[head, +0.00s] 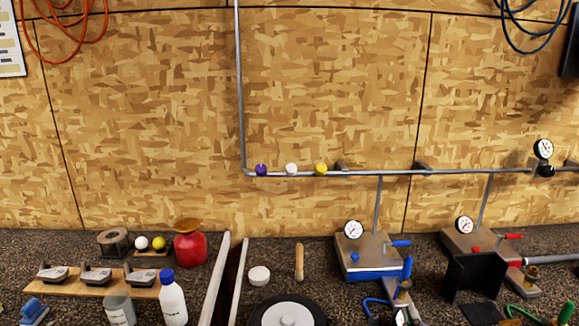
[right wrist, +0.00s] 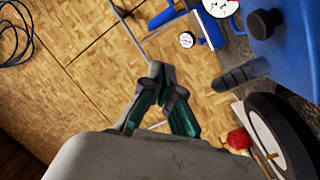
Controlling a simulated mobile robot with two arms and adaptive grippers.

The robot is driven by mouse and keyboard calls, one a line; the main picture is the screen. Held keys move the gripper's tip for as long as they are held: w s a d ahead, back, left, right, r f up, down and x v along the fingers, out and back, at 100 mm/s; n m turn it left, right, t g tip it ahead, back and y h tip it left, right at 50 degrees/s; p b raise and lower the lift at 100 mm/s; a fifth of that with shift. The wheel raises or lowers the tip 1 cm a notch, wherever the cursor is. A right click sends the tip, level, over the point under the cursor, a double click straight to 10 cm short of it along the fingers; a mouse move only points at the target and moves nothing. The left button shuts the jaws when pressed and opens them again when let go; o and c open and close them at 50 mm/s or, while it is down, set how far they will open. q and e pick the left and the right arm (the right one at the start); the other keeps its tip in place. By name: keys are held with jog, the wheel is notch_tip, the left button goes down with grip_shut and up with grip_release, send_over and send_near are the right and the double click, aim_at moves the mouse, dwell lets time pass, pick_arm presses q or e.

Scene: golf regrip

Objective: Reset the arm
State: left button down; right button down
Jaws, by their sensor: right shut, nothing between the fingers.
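My right gripper (right wrist: 156,72) shows in the right wrist view. Its grey and teal fingers meet at the tips, with nothing between them, and it appears in the air in front of the patterned wood wall. I cannot make it out clearly in the head view. My left gripper is not in view. In the head view, several golf club heads (head: 96,276) rest on a wooden rack (head: 75,288) at the left of the bench.
A red pot (head: 190,249), a white bottle (head: 173,304) and a white round tub (head: 259,276) stand on the speckled bench. Gauge fixtures (head: 368,258) stand right of the middle. A pipe (head: 385,173) runs along the wall. A blue machine (right wrist: 285,65) is right of the gripper.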

jog(key=s+f+m+g, duration=0.4)
jog(key=s+f+g, duration=0.4)
jog(key=s+f, duration=0.5)
jog(key=s+a+f+g+y, duration=0.2)
jog(key=s+f+g, duration=0.1)
jog(key=s, duration=0.4)
jog(key=s+a+f+g+y, duration=0.1)
jog(key=s+a+f+g, duration=0.2)
jog(key=s, duration=0.5)
notch_tip(320, 180, down, 28)
jog(key=s+d+g, duration=0.1)
jog(key=s+g, duration=0.1)
jog(key=s+d+f+g, duration=0.1)
jog(key=s+d+f, duration=0.2)
jog(key=s+f, duration=1)
jog(key=shift+s+f, duration=0.35)
jog(key=shift+s, duration=0.8)
jog(key=shift+d, duration=0.1)
